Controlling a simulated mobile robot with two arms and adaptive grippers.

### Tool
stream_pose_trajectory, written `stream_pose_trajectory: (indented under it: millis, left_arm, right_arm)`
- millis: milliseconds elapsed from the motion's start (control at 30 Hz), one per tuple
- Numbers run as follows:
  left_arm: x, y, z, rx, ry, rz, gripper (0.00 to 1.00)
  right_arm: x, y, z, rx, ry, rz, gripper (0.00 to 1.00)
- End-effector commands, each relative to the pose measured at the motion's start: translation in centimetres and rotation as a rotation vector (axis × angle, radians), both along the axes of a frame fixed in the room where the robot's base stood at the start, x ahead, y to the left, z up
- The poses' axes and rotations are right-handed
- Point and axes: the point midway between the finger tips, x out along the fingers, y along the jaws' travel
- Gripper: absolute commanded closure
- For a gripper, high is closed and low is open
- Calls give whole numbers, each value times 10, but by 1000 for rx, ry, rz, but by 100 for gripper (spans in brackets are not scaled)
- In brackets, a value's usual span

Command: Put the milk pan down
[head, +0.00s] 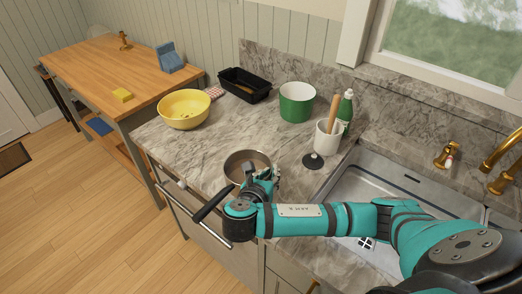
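The milk pan (238,159) is a small round metal pan near the counter's front edge, in the middle of the head view. A black handle (208,207) reaches from beside it toward the lower left, past the counter's front edge. My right gripper (262,178) is at the pan's near right side and overlaps its rim in the picture. The gripper and wrist hide the pan's near side and part of the handle. I cannot tell whether the fingers are closed on the pan, or whether the pan's base touches the counter. My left gripper is out of view.
Clear marble counter (205,147) lies left of and behind the pan. A yellow bowl (184,108), black tray (244,84), green pot (296,101), white utensil holder (326,137) and green bottle (346,108) stand farther back. The sink (403,187) is right; a wooden table (100,75) is left.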

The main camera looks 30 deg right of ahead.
Motion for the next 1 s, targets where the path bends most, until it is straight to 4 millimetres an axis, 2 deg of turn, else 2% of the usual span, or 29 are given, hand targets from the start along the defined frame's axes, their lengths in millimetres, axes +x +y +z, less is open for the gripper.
stream_pose_trajectory:
  millis: [33,100,167,400,467,500,567,800,1000]
  left_arm:
    - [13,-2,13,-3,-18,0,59]
    - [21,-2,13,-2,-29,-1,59]
    - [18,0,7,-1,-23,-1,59]
    - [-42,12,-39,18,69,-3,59]
    - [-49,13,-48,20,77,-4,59]
    - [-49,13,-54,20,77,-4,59]
    - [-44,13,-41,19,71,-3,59]
    - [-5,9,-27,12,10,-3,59]
    - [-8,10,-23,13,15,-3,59]
  right_arm:
    - [-7,-3,2,2,-2,-47,100]
    - [-12,-7,-5,2,-6,-87,100]
    - [-11,-11,-10,2,-10,-102,100]
    - [17,-32,-20,1,-16,-107,100]
    - [24,-37,-20,1,-16,-107,100]
    - [28,-40,-21,3,-14,-107,100]
    - [38,-48,-13,1,-9,-110,100]
    - [82,-79,-18,2,-8,-110,100]
    - [109,-97,-23,4,-7,-105,100]
